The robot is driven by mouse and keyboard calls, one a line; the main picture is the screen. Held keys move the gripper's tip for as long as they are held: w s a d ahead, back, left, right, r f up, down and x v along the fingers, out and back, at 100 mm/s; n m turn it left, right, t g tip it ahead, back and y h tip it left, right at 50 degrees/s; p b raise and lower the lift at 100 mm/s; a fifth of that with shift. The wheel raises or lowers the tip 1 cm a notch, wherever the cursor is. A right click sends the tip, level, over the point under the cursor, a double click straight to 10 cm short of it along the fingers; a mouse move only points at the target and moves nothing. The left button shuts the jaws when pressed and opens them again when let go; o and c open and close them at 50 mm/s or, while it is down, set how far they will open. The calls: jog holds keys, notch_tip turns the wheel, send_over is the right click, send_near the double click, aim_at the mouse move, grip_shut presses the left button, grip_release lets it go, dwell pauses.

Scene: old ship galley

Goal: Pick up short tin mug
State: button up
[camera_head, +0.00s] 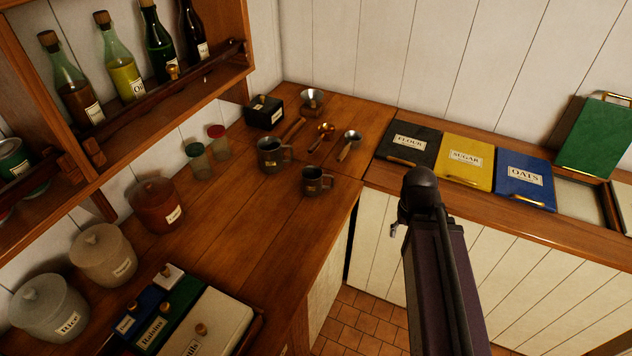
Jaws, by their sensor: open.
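The short tin mug (315,183) is dark grey metal with a handle on its right. It stands upright on the wooden counter near the front edge, by the inner corner. A taller tin mug (270,156) of the same dark metal stands just behind it to the left, its handle also to the right. The two mugs look close but apart. My arm rises from the bottom right, right of the mugs and in front of the lower cabinets. My gripper cannot be made out.
Behind the mugs lie a brass scoop (325,130), a metal scoop (352,137), a funnel (312,98) and a black box (264,112). Jars (158,204) line the left wall beneath a bottle shelf (150,100). Flour (409,143), sugar and oats lids lie right. Counter left of the short mug is clear.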

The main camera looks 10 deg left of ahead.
jog(key=m+t+y+b, duration=0.5)
jog(key=m+t+b, duration=0.5)
jog(key=m, duration=0.6)
send_near(332, 177)
jog(key=shift+s+d+r+t+p, duration=0.15)
jog(key=shift+s+d+r+p, duration=0.2)
jog(key=shift+s, duration=0.25)
jog(key=shift+s+d+r+t+p, duration=0.15)
jog(key=shift+s+d+r+p, duration=0.1)
jog(key=shift+s+d+p, duration=0.25)
jog(key=shift+a+f, duration=0.1)
jog(key=shift+a, duration=0.1)
jog(key=shift+n, duration=0.3)
jog(key=b+x, duration=0.4)
jog(key=x, duration=0.3)
jog(key=shift+a+f, duration=0.1)
jog(key=shift+w+a+f+b, duration=0.2)
jog(key=shift+w+a+b, duration=0.15)
jog(key=shift+w, duration=0.15)
